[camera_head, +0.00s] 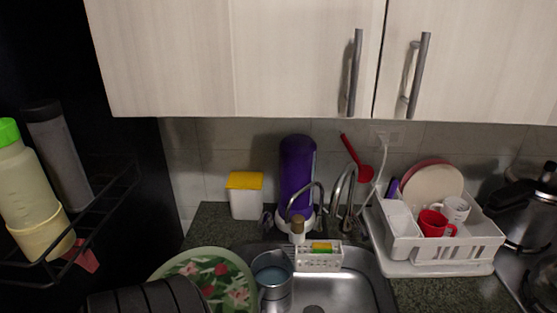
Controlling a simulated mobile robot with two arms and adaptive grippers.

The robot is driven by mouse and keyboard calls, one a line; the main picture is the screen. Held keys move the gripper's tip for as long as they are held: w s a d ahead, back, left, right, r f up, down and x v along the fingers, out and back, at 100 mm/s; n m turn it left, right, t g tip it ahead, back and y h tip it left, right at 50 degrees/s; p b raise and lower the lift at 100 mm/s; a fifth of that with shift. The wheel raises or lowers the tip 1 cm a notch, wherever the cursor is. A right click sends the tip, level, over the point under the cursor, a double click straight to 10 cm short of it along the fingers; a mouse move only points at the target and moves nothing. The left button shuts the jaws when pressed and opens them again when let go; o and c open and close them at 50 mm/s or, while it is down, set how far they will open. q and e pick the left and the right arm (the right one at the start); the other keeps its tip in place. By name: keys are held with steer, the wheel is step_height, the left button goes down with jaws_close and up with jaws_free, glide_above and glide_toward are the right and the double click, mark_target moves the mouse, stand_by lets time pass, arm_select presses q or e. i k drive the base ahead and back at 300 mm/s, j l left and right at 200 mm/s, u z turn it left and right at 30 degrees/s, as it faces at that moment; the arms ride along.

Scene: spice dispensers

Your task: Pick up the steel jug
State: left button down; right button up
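A steel jug (272,279), a grey metal cylinder with an open round top, stands upright at the left side of the sink. It is just right of a green floral plate, and its lower part runs toward the bottom edge of the picture. No gripper tips show in the head view, so I cannot see either gripper relative to the jug.
The floral plate (238,282) crowds the jug's left side. The faucet (345,190) and a white sponge caddy (318,262) stand behind and right of it. The sink basin (335,293) is open to the right. A dish rack (447,247) stands farther right; cabinets (235,60) overhang.

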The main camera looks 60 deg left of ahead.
mark_target(273, 272)
steer(key=u, duration=1.8)
steer(key=l, duration=0.05)
